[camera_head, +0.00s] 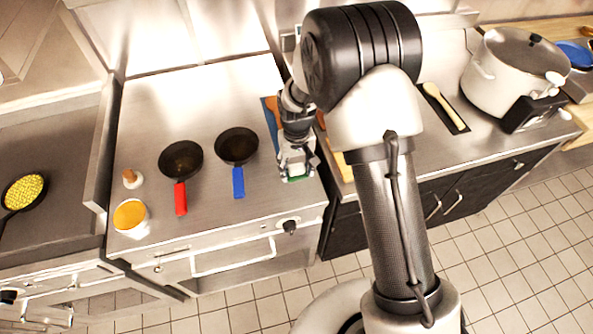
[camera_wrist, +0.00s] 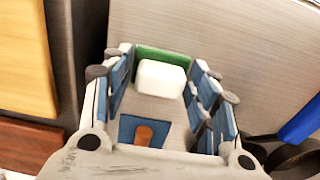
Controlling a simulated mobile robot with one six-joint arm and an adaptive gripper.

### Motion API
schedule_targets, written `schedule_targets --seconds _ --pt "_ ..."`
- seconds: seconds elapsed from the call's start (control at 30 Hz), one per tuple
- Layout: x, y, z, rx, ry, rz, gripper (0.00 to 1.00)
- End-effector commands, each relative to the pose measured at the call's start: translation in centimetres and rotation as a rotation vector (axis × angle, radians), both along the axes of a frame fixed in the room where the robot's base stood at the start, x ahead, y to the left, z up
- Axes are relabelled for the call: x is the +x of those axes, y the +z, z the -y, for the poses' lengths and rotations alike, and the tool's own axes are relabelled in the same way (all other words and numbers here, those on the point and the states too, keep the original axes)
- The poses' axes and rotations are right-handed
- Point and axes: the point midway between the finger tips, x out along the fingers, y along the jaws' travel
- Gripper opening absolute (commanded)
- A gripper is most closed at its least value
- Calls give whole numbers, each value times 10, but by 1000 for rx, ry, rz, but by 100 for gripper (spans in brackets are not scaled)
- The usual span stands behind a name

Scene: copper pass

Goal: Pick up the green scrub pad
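The green scrub pad (camera_wrist: 160,55) shows in the wrist view as a green strip with a white rounded block against it; I cannot tell whether the block is part of it. In the head view a sliver of green pad (camera_head: 298,178) shows near the counter's front edge, under my gripper (camera_head: 297,166). In the wrist view my gripper (camera_wrist: 162,82) is open, one blue-padded finger on each side of the pad and block, with gaps on both sides. Whether the fingertips are level with the pad or above it is unclear.
Left of my gripper lie a blue-handled pan (camera_head: 237,147) and a red-handled pan (camera_head: 181,162). A blue mat (camera_wrist: 125,129) with a brown item lies behind the pad. A wooden board (camera_wrist: 22,50) is on the other side, across a gap. A large pot (camera_head: 505,80) stands far right.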

Motion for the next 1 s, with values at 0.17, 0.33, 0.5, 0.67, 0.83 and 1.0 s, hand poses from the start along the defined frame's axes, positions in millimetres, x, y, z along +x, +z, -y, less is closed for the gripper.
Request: schedule_targets --seconds 0.17,0.33,0.5,0.67,0.83,1.0 --pt "0 0 0 0 0 0 39" --pt "0 0 0 0 0 0 28" --pt "0 0 0 0 0 0 27" --pt "0 4 0 0 0 1 27" --pt "1 20 0 1 0 3 27" --pt "1 55 0 1 0 5 27"
